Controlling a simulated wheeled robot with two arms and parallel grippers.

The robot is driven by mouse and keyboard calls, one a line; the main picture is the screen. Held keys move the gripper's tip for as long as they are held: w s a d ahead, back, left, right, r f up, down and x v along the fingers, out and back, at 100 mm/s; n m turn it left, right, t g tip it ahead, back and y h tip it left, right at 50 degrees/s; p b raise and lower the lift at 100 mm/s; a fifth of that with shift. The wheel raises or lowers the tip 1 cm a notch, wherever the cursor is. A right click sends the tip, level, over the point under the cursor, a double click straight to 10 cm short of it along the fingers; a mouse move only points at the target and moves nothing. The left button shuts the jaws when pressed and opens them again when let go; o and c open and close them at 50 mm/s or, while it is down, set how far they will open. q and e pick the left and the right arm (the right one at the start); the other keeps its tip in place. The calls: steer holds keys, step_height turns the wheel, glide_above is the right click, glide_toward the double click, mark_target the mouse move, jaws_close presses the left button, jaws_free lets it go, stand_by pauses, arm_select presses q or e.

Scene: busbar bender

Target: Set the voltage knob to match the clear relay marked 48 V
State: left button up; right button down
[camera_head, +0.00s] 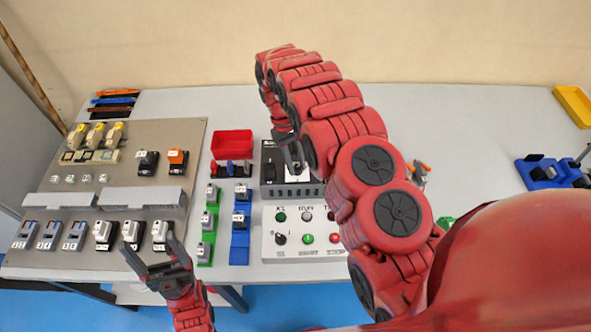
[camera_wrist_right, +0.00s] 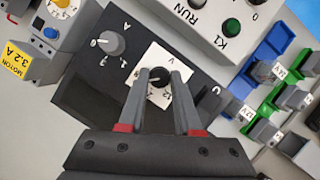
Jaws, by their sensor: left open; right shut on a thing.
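The black voltage knob (camera_wrist_right: 154,82) sits on a white plate marked V (camera_wrist_right: 174,64) on the dark power box (camera_head: 270,172). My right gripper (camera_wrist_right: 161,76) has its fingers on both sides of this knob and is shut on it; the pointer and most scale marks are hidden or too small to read. In the head view my right gripper (camera_head: 290,150) is over the box. Relays stand on a blue strip (camera_head: 239,248) and a green strip (camera_head: 207,255); one label in the wrist view looks like 24 V (camera_wrist_right: 279,72). I cannot make out a 48 V mark. My left gripper (camera_head: 148,246) is open and empty.
A grey knob marked A (camera_wrist_right: 110,44) is beside the voltage knob. A control panel (camera_head: 305,246) with buttons stands in front of the box. A red bin (camera_head: 232,144) and a mounting plate (camera_head: 185,135) with components lie left.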

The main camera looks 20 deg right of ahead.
steer(key=shift+w+f+m+y+b, duration=0.1)
steer(key=shift+m+y+b, duration=0.4)
steer(key=shift+m+b, duration=0.6)
steer(key=shift+d+m, duration=0.1)
steer(key=shift+m, duration=0.4)
steer(key=c, duration=0.6)
jaws_free()
